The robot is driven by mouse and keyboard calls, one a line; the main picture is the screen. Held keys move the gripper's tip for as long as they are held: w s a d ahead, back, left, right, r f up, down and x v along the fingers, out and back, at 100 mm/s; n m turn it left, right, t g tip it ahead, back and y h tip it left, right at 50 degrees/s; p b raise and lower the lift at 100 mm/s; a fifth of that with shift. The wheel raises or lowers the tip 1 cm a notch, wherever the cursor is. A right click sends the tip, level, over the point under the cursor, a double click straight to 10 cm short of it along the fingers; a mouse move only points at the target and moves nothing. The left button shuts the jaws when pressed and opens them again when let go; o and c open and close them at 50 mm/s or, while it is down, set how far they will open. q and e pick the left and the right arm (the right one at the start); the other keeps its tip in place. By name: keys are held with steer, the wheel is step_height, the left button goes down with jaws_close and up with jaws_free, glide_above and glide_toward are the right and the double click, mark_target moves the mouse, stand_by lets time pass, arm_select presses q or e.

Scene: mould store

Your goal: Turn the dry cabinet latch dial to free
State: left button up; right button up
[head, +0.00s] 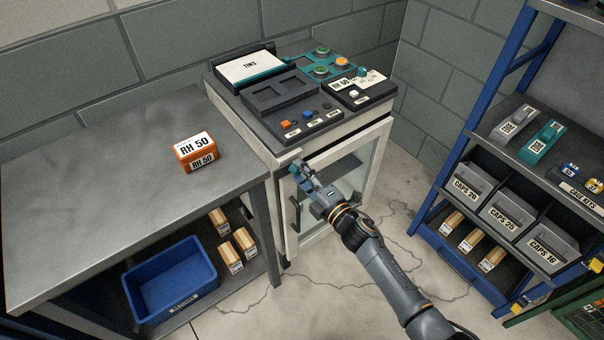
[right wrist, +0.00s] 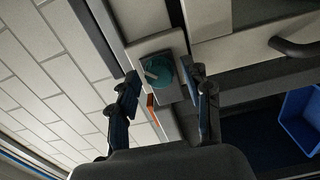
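The dry cabinet (head: 378,150) is a pale cabinet with a glass door, standing against the wall. Its latch dial (right wrist: 159,72) is a round teal knob with a white pointer mark on a grey plate; it shows clearly in the right wrist view. In the head view my gripper hides most of the latch area. My right gripper (head: 304,175) is at the upper left of the cabinet front. In the right wrist view the right gripper (right wrist: 163,88) has its fingers apart, one on each side of the dial, with no clear contact. My left gripper is out of view.
A grey bench (head: 110,190) stands left of the cabinet, with an orange RH 50 box (head: 197,152) on top and a blue bin (head: 170,280) below. A dark door handle (head: 295,214) is below my gripper. Blue shelving (head: 480,120) stands right, with clear floor between.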

steer(key=shift+s+d, duration=0.15)
steer(key=v, duration=1.1)
steer(key=shift+s+d, duration=0.15)
steer(key=shift+s, duration=0.1)
